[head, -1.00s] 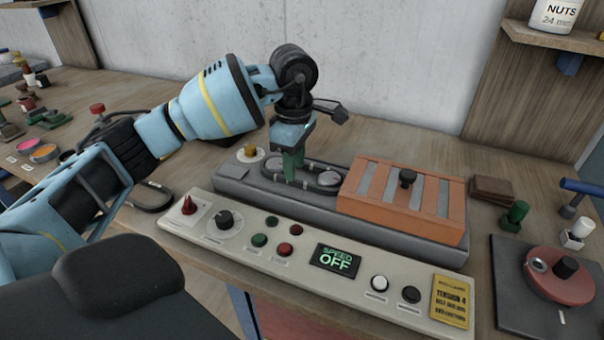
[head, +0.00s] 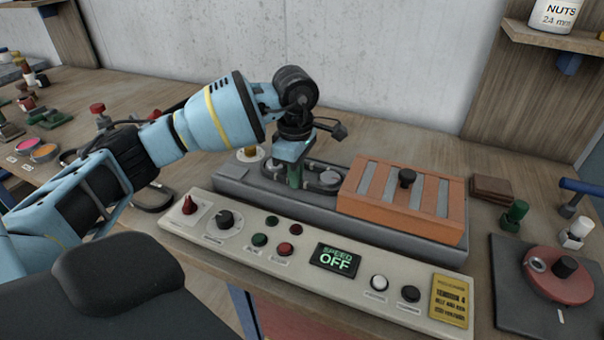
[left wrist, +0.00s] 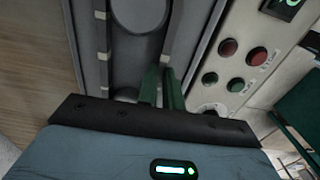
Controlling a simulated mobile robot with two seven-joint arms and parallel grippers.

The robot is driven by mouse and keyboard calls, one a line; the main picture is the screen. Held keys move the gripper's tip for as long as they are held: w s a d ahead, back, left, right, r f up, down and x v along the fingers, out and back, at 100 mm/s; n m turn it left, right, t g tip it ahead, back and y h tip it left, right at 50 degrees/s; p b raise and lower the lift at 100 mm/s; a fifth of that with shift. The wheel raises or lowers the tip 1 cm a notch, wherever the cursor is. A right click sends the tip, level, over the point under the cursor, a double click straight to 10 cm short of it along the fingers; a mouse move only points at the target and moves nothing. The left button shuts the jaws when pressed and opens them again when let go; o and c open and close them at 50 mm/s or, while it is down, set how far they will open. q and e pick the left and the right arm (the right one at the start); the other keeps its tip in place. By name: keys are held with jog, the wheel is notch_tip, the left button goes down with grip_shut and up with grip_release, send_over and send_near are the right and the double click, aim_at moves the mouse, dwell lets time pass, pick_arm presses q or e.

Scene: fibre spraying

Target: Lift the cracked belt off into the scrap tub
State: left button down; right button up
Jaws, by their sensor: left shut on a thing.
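The dark belt (head: 330,178) is a loop on the grey machine bed (head: 400,240), with its right part hidden under the orange guard. My left gripper (head: 294,178) reaches down at the bed's left end, its green fingers shut on the belt's near strand. In the left wrist view the green fingers (left wrist: 163,88) close on the dark belt strand (left wrist: 176,32). I cannot make out a crack, nor whether the strand is raised. My right gripper is not in view, and I cannot identify a scrap tub.
The slatted orange guard (head: 405,200) with its black knob stands right of the gripper. A control panel (head: 300,255) reading SPEED OFF runs along the front. Another dark loop (head: 153,200) lies left of the panel. A red disc on a dark plate (head: 515,305) is at right.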

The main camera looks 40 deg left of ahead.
pick_arm(q)
jog(key=shift+r, duration=0.2)
jog(key=shift+r, duration=0.55)
notch_tip(320, 180, up, 2)
jog(key=shift+r, duration=0.15)
jog(key=s+r+b, duration=0.1)
jog(key=s, duration=1.5)
jog(key=shift+a+b, duration=0.2)
jog(key=shift+b, duration=0.15)
jog(key=shift+r, duration=0.15)
